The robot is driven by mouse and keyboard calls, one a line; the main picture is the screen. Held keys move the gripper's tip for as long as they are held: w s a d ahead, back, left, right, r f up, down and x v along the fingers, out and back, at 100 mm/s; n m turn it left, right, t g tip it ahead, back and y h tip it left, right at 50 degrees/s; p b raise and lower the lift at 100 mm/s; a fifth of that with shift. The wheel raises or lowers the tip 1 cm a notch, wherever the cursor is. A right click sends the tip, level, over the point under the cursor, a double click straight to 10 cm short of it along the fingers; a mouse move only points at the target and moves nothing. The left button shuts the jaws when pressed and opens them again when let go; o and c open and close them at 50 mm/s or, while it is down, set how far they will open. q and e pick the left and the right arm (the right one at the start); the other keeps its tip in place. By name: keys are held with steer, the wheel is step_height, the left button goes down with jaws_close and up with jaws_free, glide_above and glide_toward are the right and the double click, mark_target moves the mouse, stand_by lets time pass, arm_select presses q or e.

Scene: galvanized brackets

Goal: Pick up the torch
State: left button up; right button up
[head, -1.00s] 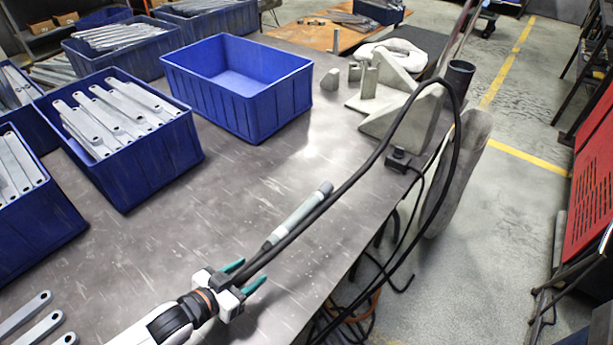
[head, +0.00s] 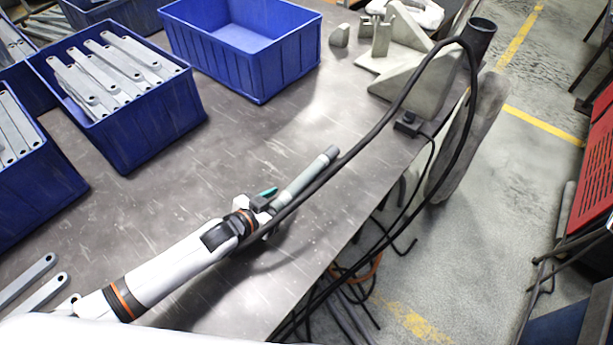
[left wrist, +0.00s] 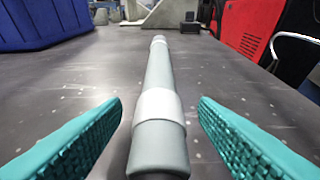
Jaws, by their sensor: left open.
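The torch (head: 303,178) is a grey rod with a lighter band, lying on the metal table with a black cable beside it. In the left wrist view the torch (left wrist: 160,95) runs away from me down the middle. My left gripper (head: 270,203) is at the torch's near end. In the left wrist view its two teal fingers (left wrist: 160,135) stand open on either side of the torch, with a gap on each side. In the head view one fingertip shows and the other is hidden. My right gripper is not in view.
An empty blue bin (head: 262,85) stands at the back. Blue bins of galvanized brackets (head: 180,110) stand at the left. A grey fixture (head: 425,85) and cable holder (head: 480,38) are at the far right corner. The table's right edge drops to the floor.

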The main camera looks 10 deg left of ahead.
mark_target(296, 186)
arm_select(q)
steer(key=x, duration=0.2)
steer(key=shift+w+d+f, duration=0.1)
steer(key=shift+w+d, duration=0.05)
steer(key=shift+w, duration=0.05)
steer(key=c, duration=1)
